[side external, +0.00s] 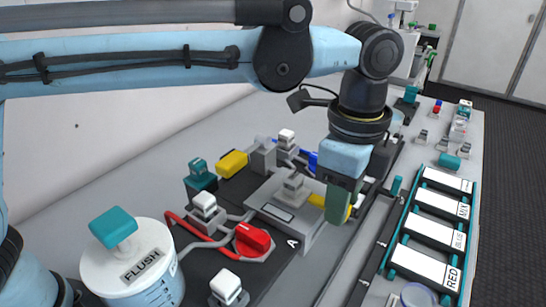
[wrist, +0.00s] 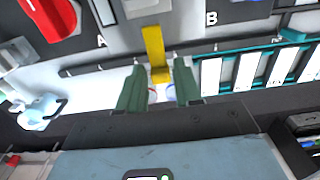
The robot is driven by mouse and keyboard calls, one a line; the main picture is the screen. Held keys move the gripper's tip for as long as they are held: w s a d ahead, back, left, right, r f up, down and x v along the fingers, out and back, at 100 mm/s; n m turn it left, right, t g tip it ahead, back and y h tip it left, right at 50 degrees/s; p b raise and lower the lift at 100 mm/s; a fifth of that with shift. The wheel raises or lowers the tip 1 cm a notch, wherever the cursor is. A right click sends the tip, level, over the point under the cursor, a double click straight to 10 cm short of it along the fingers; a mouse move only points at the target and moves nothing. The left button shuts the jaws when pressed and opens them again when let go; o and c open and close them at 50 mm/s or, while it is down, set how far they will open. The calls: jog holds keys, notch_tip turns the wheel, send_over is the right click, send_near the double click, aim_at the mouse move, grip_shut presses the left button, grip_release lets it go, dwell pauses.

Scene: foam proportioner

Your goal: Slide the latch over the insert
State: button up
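A yellow bar (wrist: 153,45), which looks like the latch, runs from the grey block marked A toward my gripper in the wrist view. In the side view the yellow piece (side external: 317,200) shows at the block's right side, partly covered by my gripper (side external: 340,203).
A red knob (side external: 252,239) is beside the grey block (side external: 285,215). A teal-framed rack of white labelled cards (side external: 433,232) stands to the right, past a grey rail (side external: 355,250).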

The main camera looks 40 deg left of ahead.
grip_shut()
jog(key=shift+a, duration=1)
jog(key=shift+o, duration=1.7)
grip_release()
jog(key=shift+d, duration=0.1)
notch_tip(320, 180, up, 12)
